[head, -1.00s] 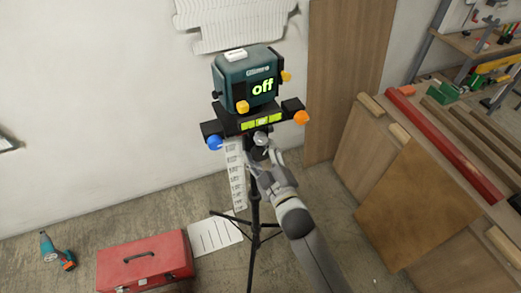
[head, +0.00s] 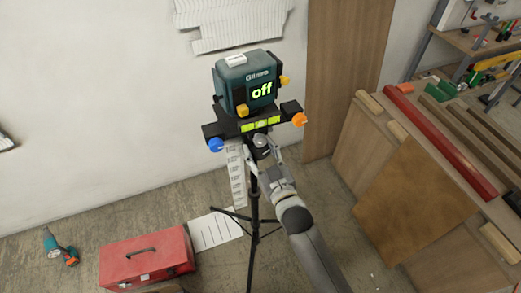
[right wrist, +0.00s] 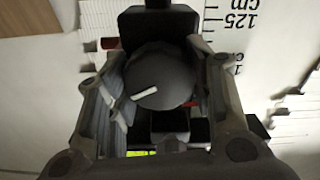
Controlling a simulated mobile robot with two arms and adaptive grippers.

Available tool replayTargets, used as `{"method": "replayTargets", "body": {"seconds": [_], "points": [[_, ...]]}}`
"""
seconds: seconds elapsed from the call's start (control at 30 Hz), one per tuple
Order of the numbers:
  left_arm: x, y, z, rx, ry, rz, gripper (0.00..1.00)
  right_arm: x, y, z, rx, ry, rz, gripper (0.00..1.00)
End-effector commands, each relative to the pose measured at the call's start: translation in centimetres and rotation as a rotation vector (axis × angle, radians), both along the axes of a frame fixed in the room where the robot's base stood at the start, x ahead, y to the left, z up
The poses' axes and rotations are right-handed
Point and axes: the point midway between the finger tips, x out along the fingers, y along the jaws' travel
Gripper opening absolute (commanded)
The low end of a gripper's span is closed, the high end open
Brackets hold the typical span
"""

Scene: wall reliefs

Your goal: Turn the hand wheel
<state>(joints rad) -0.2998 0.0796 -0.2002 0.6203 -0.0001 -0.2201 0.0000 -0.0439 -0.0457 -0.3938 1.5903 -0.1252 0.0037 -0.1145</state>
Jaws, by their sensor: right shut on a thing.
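The hand wheel (head: 261,140) is a small dark round knob below the teal device on the tripod. The fingers hide parts of the rim. The teal device (head: 240,97) shows "off" in green. My left gripper is not in view.
A blue knob (head: 216,145), an orange knob (head: 299,120) and yellow knobs flank the device. A height scale (head: 237,178) hangs behind the tripod (head: 254,228). A red toolbox (head: 147,258) and a drill (head: 57,247) lie on the floor; boards lean at right.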

Motion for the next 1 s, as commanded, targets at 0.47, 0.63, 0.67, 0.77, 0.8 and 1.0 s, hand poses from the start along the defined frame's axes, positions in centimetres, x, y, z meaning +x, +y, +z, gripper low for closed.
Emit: {"method": "replayTargets", "body": {"seconds": [0.47, 0.63, 0.67, 0.77, 0.8, 1.0], "points": [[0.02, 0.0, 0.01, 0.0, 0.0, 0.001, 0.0, -0.04, 0.03, -0.16, 0.005, 0.006, 0.0, 0.53], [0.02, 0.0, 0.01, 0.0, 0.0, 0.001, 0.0, -0.03, 0.02, -0.1, 0.006, 0.005, 0.001, 0.71], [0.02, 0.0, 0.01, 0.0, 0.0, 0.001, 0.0, -0.02, 0.02, -0.09, 0.006, 0.005, 0.001, 0.71], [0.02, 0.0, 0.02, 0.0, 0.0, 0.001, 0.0, -0.01, 0.01, -0.05, 0.005, 0.003, 0.001, 0.71], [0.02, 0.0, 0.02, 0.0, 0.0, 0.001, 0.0, -0.01, 0.01, -0.05, 0.005, 0.003, 0.001, 0.71], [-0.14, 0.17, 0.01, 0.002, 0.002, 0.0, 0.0, -0.43, -0.19, -0.08, 0.005, 0.003, 0.0, 0.71]]}}
